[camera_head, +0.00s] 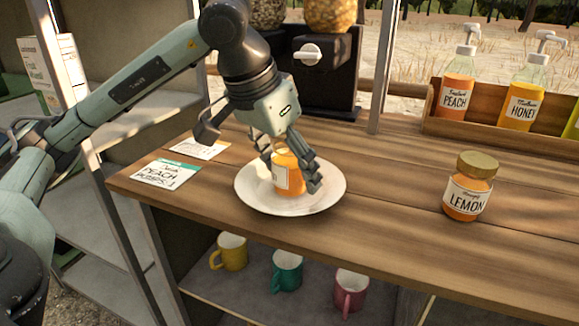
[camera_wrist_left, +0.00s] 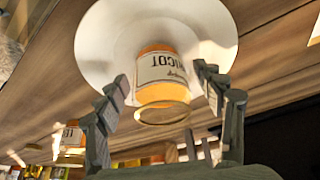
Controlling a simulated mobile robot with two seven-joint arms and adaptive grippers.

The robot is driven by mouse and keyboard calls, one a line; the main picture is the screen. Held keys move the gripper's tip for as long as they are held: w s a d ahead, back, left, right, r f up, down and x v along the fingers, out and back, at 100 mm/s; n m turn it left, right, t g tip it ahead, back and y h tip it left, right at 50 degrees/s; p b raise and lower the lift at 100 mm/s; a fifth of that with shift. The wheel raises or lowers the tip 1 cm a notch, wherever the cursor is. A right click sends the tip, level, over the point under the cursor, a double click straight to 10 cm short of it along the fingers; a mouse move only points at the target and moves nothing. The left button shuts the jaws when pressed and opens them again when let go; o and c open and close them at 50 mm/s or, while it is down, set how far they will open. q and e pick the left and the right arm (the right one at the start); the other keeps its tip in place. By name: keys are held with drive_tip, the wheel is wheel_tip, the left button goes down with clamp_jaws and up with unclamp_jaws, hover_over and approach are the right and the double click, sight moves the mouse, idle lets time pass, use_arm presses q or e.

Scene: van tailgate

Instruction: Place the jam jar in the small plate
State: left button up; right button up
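An orange jam jar (camera_head: 288,178) with a white label appears to stand upright on the small white plate (camera_head: 250,203), near its middle. In the left wrist view the jar (camera_wrist_left: 163,75) shows label letters ending in "ICOT", with the plate (camera_wrist_left: 100,45) behind it. My left gripper (camera_head: 291,172) reaches down over the plate with its fingers on either side of the jar. In the left wrist view the gripper (camera_wrist_left: 163,76) has its fingers spread, with a visible gap on each side of the jar. The gripper partly hides the jar in the head view. My right gripper is not in view.
A lemon jar (camera_head: 468,187) with a gold lid stands to the right on the wooden counter. A wooden rack (camera_head: 480,134) holds pump bottles at the back right. A dark dispenser (camera_head: 318,80) stands behind. Cards (camera_head: 168,173) lie left of the plate. Mugs (camera_head: 287,270) sit below.

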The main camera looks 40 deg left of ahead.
use_arm(q)
drive_tip(key=shift+r, duration=0.1)
drive_tip(key=p+v, duration=0.2)
drive_tip(key=v, duration=1)
drive_tip(key=shift+p, duration=0.4)
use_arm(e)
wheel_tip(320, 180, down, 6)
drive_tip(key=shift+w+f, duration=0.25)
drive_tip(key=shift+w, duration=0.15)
use_arm(q)
drive_tip(key=shift+a, duration=0.1)
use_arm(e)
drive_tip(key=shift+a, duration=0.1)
